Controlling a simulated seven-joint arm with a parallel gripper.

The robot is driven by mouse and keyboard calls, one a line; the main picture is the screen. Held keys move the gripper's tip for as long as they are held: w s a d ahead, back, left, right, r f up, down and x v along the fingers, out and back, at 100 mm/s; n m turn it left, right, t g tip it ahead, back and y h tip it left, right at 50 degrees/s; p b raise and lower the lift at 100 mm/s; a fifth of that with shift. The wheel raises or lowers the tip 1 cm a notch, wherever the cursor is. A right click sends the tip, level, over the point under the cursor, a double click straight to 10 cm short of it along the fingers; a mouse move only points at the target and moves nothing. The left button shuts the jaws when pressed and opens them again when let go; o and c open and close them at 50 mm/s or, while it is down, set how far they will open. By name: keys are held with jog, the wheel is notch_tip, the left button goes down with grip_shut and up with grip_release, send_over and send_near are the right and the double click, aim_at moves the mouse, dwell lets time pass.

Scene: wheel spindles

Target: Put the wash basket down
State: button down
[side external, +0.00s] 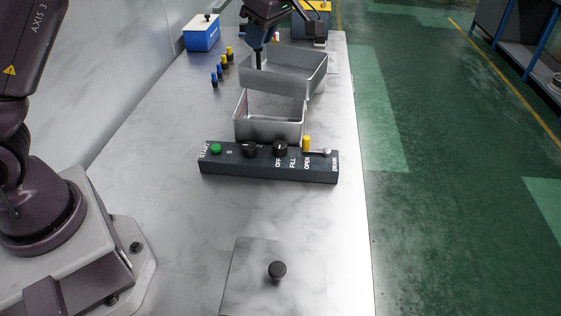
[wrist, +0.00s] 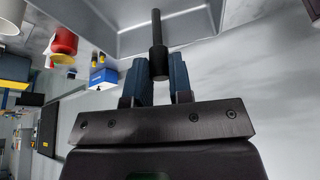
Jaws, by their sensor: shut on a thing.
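My gripper (side external: 259,46) is over the far left part of the worktop. In the wrist view its two blue fingers (wrist: 160,82) are shut on a black handle (wrist: 157,62) with a thinner rod at its end. The rod reaches toward a grey metal tray (wrist: 145,30). In the side view the black rod hangs at the left side of the rear grey tray (side external: 298,77). I cannot tell whether rod and tray are joined, or which vessel is the wash basket. A second open metal tray (side external: 268,130) stands in front of it.
A dark control panel (side external: 268,166) with knobs lies before the front tray. Several blue and yellow pegs (side external: 222,64) stand at the left. A blue box (side external: 201,35) is at the back. A plate with a black knob (side external: 277,270) lies in front. The worktop between is clear.

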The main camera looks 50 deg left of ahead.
jog(key=s+d+f+m+t+h, duration=0.1)
jog(key=s+d+f+m+t, duration=0.2)
jog(key=s+d+f+m, duration=0.35)
jog(key=s+d+f+m+t+h, duration=0.1)
jog(key=s+d+f+m+t, duration=0.2)
jog(key=s+m, duration=0.6)
jog(key=shift+n+g+y, duration=0.3)
jog(key=shift+n, duration=0.05)
jog(key=shift+w+d+f, duration=0.55)
jog(key=shift+w+f, duration=1.6)
jog(key=shift+f, duration=0.05)
jog(key=shift+w+d+f, duration=0.5)
jog(key=shift+w+f, duration=1.65)
jog(key=shift+w+d+f, duration=0.55)
jog(key=shift+w+f, duration=1.6)
jog(key=shift+f, duration=0.05)
jog(key=c, duration=1)
grip_release()
jog(key=shift+f, duration=0.15)
